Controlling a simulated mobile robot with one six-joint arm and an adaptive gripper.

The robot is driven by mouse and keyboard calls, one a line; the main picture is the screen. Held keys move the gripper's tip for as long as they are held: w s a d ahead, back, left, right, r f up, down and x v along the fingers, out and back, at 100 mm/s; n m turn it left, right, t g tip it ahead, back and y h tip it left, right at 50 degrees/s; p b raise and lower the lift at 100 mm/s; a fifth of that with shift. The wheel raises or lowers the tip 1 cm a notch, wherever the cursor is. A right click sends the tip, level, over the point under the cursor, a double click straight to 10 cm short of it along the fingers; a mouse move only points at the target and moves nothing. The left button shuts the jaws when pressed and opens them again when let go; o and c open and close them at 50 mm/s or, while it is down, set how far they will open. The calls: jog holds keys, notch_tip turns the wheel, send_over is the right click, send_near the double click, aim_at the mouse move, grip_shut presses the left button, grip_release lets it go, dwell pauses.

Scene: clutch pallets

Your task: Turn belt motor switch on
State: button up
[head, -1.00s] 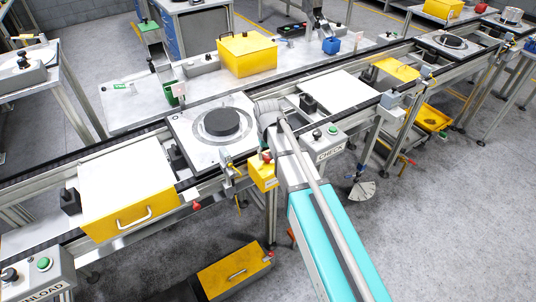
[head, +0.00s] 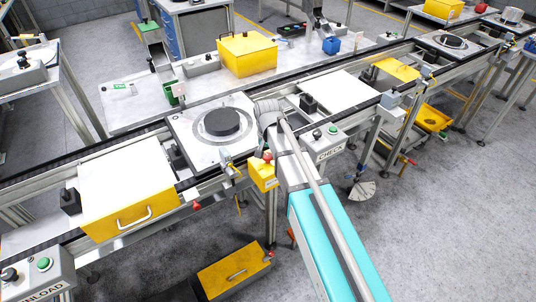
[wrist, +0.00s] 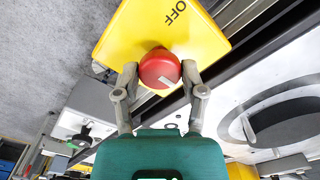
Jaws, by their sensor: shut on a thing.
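The belt motor switch is a yellow box (head: 263,177) on the front side of the conveyor, near the middle of the head view. In the wrist view its yellow face (wrist: 125,32) fills the top, with the word OFF printed near the upper right. A round red knob (wrist: 158,66) with a pale mark on its lower edge sits on that face. My gripper (wrist: 160,77) is shut on the red knob, one finger on each side. My arm hides part of the gripper in the head view. An ON label does not show.
A pallet with a dark round clutch part (head: 222,122) stands on the conveyor just behind the switch. A yellow-fronted drawer box (head: 132,212) is to the left. The CHECK button box (head: 325,146) is close on the right of my arm. Open floor lies at the lower right.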

jog(key=o, duration=1.2)
jog(key=shift+c, duration=0.2)
jog(key=shift+n, duration=0.6)
